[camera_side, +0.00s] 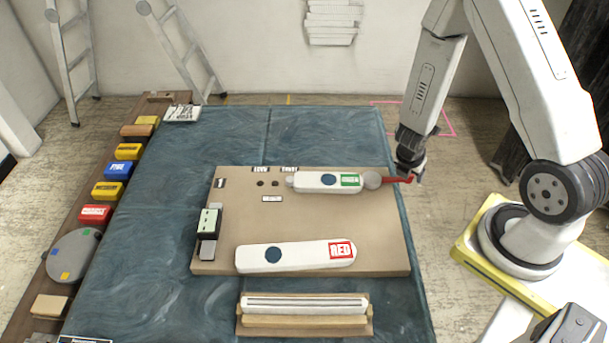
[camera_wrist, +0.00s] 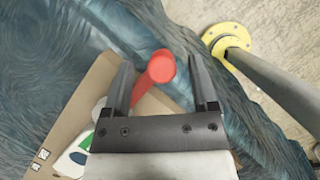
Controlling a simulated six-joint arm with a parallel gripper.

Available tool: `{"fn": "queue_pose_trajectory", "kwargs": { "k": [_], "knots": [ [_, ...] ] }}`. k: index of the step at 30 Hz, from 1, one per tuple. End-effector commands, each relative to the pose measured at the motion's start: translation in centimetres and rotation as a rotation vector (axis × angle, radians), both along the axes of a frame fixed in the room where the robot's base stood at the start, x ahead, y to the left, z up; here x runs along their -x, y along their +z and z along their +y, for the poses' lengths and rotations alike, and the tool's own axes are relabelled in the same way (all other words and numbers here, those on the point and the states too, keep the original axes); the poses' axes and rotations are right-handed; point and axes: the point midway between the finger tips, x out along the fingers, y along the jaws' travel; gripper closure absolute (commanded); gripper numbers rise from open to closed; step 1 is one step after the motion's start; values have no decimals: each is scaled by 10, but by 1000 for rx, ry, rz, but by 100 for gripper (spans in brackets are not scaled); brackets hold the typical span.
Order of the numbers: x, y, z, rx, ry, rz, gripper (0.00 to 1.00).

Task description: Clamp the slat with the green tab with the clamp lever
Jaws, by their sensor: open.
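The slat with the green tab (camera_side: 320,182) lies near the back of the tan board (camera_side: 225,240), its green tab (camera_side: 351,180) at the right end. Part of the slat shows in the wrist view (camera_wrist: 65,165). The clamp lever is red (camera_side: 398,180) on a round grey pivot (camera_side: 372,181) at the slat's right end. It points right, past the board's edge. In the wrist view, the red lever (camera_wrist: 158,72) stands between the fingers of my open gripper (camera_wrist: 163,90), with gaps visible beside its round end. In the side view my gripper (camera_side: 414,176) is at the lever's right end.
A second white slat with a red tab (camera_side: 300,256) lies at the board's front. A dark block (camera_side: 208,222) sits at the board's left edge. A wooden holder (camera_side: 305,322) stands in front. Coloured blocks (camera_side: 118,171) line a plank at left. Blue cloth (camera_side: 170,210) covers the table.

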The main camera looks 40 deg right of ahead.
Motion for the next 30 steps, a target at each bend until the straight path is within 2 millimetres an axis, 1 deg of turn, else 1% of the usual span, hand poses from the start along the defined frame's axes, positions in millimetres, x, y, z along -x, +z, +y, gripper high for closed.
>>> {"fn": "queue_pose_trajectory", "kwargs": {
  "k": [18, 24, 30],
  "knots": [
    [1, 49, 20, 0, 2, -2, 25],
    [1, 61, 25, 0, 2, -2, 25],
    [2, 66, 28, -2, 4, -1, 25]
  ]
}}
